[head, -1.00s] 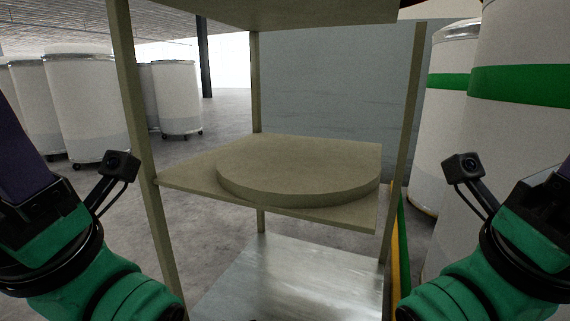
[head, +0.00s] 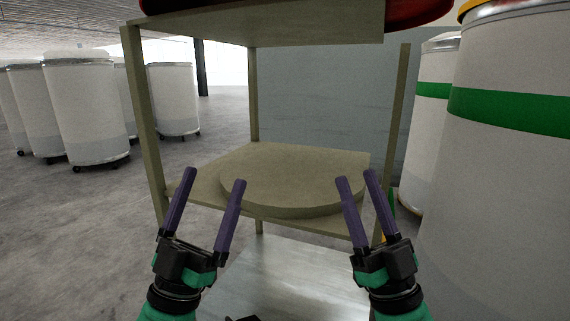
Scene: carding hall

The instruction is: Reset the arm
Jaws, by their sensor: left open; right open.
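My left gripper (head: 215,175) is open and empty, with its purple fingers pointing up and away in front of the left side of the shelf rack. My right gripper (head: 356,175) is open and empty in front of the right side of the rack's middle shelf. Both grippers have dark bodies and green wrists. The rack's middle shelf (head: 205,180) carries a thick round disc (head: 295,175) of the same drab olive colour. I cannot tell whether any fingertip touches the shelf or disc.
The rack has an upper shelf (head: 270,25) with a red object (head: 420,10) on it, partly cut off, and a pale bottom plate (head: 290,285). Large white drums with green bands (head: 510,180) stand close at right. Several white wheeled drums (head: 85,110) stand at left. Floor at left is clear.

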